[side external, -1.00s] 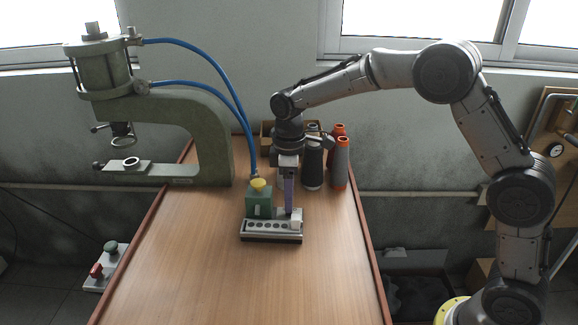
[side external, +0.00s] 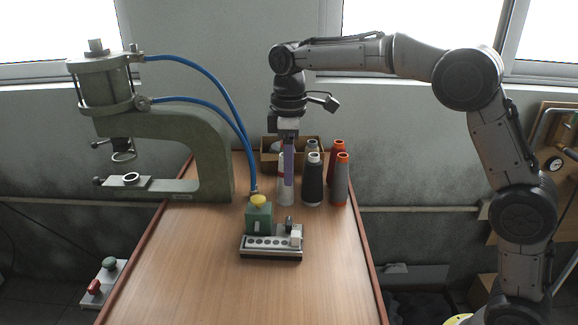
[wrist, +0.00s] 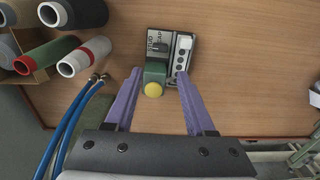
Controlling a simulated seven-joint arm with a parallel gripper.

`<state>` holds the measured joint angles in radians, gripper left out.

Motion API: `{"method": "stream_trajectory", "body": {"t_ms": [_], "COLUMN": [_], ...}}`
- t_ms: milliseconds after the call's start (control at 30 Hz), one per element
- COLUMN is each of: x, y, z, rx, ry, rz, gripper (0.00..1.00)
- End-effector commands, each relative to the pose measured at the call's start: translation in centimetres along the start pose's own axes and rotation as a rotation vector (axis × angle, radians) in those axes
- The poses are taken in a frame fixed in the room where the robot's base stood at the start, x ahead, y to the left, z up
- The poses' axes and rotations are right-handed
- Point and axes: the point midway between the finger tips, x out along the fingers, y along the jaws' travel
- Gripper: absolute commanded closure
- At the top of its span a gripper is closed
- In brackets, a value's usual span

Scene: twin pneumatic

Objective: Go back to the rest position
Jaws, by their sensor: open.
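My gripper (side external: 289,203) points down in the air above the table, over the far side of the small tray. Its two purple fingers stand apart and empty in the wrist view (wrist: 160,76). The metal tray (side external: 271,254) with a row of round holes lies on the table below. A small dark piece (side external: 289,224) and a white block stand at its right end. A green box with a yellow button (side external: 258,201) stands at the tray's back left, apart from my fingers.
A green pneumatic press (side external: 212,150) with blue hoses (side external: 215,75) stands at the left. Several thread spools (side external: 313,182) and a cardboard box (side external: 270,155) stand behind my gripper. The front of the wooden table (side external: 240,295) is clear.

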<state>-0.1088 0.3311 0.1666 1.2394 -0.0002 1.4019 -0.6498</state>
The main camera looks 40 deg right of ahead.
Motion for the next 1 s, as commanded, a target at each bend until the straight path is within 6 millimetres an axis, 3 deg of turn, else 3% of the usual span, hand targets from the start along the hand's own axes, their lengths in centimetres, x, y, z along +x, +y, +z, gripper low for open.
{"method": "stream_trajectory", "body": {"t_ms": [133,233,400,567,767,1000], "x": [-1.2,-4.2,-8.7,-10.3,-8.9,-3.1], "y": [0.1,-0.3,-3.3,-6.8,-11.5,-16.0], "z": [0.3,1.6,6.9,12.3,18.7,24.2], "rx": [0.006,0.016,0.053,0.144,0.304,0.53], "ry": [0.022,0.068,0.141,0.215,0.315,0.42], "rz": [0.017,0.053,0.11,0.16,0.208,0.223], "gripper": [0.45,0.45,0.45,0.45,0.45,0.45]}}
